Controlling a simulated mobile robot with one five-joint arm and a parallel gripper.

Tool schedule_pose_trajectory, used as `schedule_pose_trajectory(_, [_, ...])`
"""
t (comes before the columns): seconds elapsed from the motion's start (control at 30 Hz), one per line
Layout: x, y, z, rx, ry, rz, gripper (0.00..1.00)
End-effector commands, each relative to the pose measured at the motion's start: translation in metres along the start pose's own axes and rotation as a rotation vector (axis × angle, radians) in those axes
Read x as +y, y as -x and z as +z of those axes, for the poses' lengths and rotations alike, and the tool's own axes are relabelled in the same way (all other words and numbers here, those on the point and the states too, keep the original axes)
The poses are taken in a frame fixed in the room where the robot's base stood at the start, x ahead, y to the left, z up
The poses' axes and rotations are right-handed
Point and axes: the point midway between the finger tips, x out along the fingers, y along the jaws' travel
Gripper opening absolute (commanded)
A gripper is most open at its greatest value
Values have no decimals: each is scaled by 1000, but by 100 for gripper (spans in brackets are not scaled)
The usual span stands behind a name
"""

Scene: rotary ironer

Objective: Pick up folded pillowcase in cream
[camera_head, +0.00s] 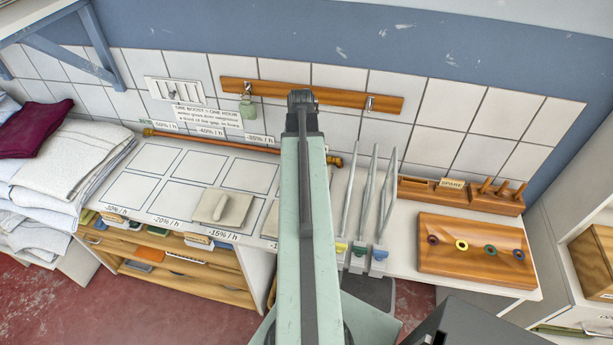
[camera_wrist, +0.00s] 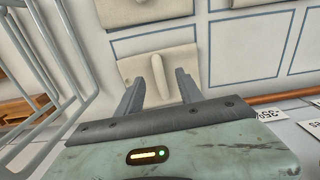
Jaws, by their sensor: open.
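A flat cream folded piece with a raised ridge (camera_wrist: 158,76), which looks like a folded pillowcase, lies on the white, outlined worktop in the wrist view. My gripper (camera_wrist: 160,78) is open, with its fingers either side of the ridge; I cannot tell its height above it. A similar cream piece (camera_wrist: 143,10) lies beyond, cut by the top edge. In the head view, one cream piece (camera_head: 222,208) lies left of my arm and another (camera_head: 269,221) is partly hidden by the arm. My arm hides the gripper fingers there. I cannot tell which piece is the named one.
A rack of upright grey rods (camera_head: 368,200) stands right of my arm and also shows close at left in the wrist view (camera_wrist: 40,60). A copper pipe (camera_head: 215,142) runs along the wall. A wooden board with coloured rings (camera_head: 475,262) lies at right. Folded linens (camera_head: 70,160) are stacked at left.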

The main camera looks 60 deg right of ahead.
Motion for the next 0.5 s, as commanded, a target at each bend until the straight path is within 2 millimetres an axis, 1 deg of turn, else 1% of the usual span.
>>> schedule_pose_trajectory(0.03, [0,-14,0,0,0,0,44])
schedule_pose_trajectory(0.1, [0,-21,0,0,1,0,44])
schedule_pose_trajectory(0.23, [0,-20,0,0,1,0,44])
schedule_pose_trajectory(0.33, [1,-27,0,0,1,0,44])
schedule_pose_trajectory(0.5, [5,-57,2,0,0,0,44])
